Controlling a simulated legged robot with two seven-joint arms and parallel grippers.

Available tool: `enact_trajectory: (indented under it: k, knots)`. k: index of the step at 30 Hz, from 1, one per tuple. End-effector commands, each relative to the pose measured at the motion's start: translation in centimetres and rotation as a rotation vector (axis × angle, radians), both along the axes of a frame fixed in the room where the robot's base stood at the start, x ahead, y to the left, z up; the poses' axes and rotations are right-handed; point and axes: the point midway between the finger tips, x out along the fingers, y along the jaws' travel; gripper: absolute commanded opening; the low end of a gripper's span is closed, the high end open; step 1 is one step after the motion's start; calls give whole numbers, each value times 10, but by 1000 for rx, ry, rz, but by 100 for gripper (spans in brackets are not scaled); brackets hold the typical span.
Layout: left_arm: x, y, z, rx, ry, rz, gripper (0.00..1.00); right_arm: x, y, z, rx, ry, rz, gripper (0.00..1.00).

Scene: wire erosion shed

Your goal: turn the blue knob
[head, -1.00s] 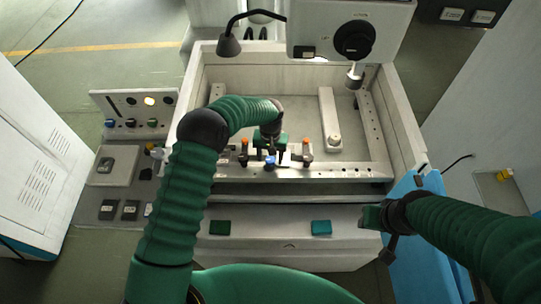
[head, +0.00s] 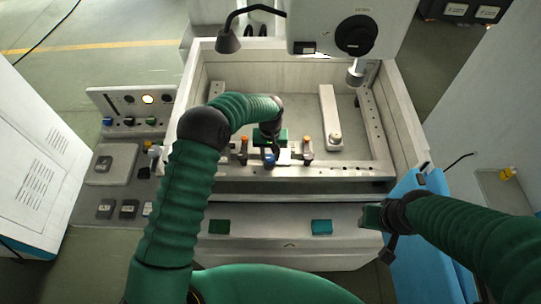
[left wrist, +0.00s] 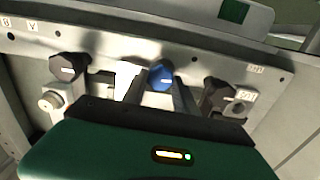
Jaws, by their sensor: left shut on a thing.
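The blue knob (head: 269,160) sits on the front rail of the machine's tank, between two posts with orange tops. In the left wrist view the blue knob (left wrist: 160,76) stands between two dark knobs, its pale pointer mark visible. My left gripper (head: 271,154) reaches down over the rail from behind it. Its two fingers (left wrist: 160,88) are shut on the blue knob, one on each side.
Two dark knobs (left wrist: 68,66) (left wrist: 218,92) flank the blue one closely. A machine head (head: 355,35) and a black lamp (head: 229,40) overhang the tank. A control panel (head: 131,108) with coloured knobs and a lit lamp stands at the left.

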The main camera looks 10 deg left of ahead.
Motion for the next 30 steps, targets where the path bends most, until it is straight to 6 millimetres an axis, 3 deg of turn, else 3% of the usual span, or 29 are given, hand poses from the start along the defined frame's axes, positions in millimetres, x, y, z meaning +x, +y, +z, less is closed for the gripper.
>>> enact_trajectory:
  k: [15, 30]
  knots:
    - [2, -1, -1, -1, -5, 456, 0, 0, 0, -43, 0, 0, 0, 41]
    - [2, -2, 1, -1, -4, 845, 0, 0, 0, -59, 0, 0, 0, 41]
